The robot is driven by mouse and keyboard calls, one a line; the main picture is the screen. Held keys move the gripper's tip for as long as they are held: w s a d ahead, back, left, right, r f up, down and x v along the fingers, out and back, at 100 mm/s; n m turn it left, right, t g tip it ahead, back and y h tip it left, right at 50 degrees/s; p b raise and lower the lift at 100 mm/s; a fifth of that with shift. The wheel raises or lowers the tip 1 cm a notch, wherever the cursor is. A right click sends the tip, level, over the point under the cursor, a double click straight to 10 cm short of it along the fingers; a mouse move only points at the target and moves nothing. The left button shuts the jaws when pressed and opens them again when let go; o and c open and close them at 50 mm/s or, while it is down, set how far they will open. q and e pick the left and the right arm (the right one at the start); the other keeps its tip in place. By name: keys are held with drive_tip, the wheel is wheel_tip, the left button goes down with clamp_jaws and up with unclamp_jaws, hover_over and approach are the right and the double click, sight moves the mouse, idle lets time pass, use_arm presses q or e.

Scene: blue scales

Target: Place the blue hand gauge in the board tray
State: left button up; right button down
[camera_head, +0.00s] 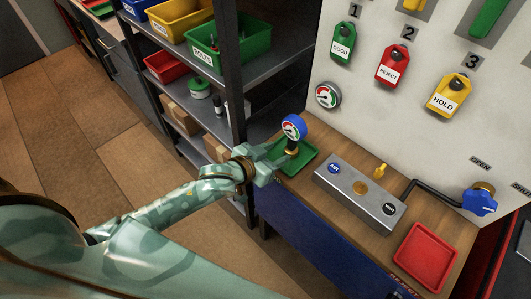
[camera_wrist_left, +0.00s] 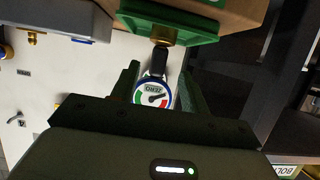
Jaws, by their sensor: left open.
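The blue hand gauge (camera_head: 293,127) has a white, green and red dial and a brass lower end. It stands roughly upright at the green tray (camera_head: 308,152) on the wooden bench, its brass end appearing in or just over the tray. My left gripper (camera_head: 281,156) is open beside the gauge's lower part. In the left wrist view, the gauge (camera_wrist_left: 154,97) shows between the open fingers (camera_wrist_left: 158,82), its dark stem reaching the green tray (camera_wrist_left: 190,33). Whether a finger touches it, I cannot tell. My right gripper is not in view.
A metal block (camera_head: 358,192) stands right of the green tray, with a red tray (camera_head: 428,258) farther right. The upright board (camera_head: 385,105) behind carries tags, a round gauge (camera_head: 328,95) and a blue valve knob (camera_head: 480,203). A shelf with bins (camera_head: 215,50) stands left.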

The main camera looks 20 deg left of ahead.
use_arm(q)
drive_tip(key=shift+p+v, duration=0.3)
drive_tip(key=shift+v, duration=1.6)
drive_tip(key=s+a+f+g+y, duration=0.1)
drive_tip(key=s+a+f+g, duration=0.2)
drive_tip(key=f, duration=0.6)
drive_tip(key=s+a+f+g+y, duration=0.1)
drive_tip(key=s+a+f+y, duration=0.1)
drive_tip(key=s+f, duration=0.55)
drive_tip(key=s+a+f+g+y, duration=0.1)
drive_tip(key=s+a+f+g, duration=0.15)
drive_tip(key=f, duration=0.75)
drive_tip(key=s+f+g, duration=0.1)
drive_tip(key=s+f, duration=0.3)
drive_tip(key=s, duration=0.5)
drive_tip(key=s+f+g, duration=0.2)
drive_tip(key=s+f, duration=0.2)
drive_tip(key=s, duration=0.5)
drive_tip(key=s+f+g, duration=0.2)
drive_tip(key=s+f, duration=0.2)
drive_tip(key=s, duration=0.6)
drive_tip(key=shift+d+f+y, duration=0.3)
drive_tip(key=shift+d, duration=0.15)
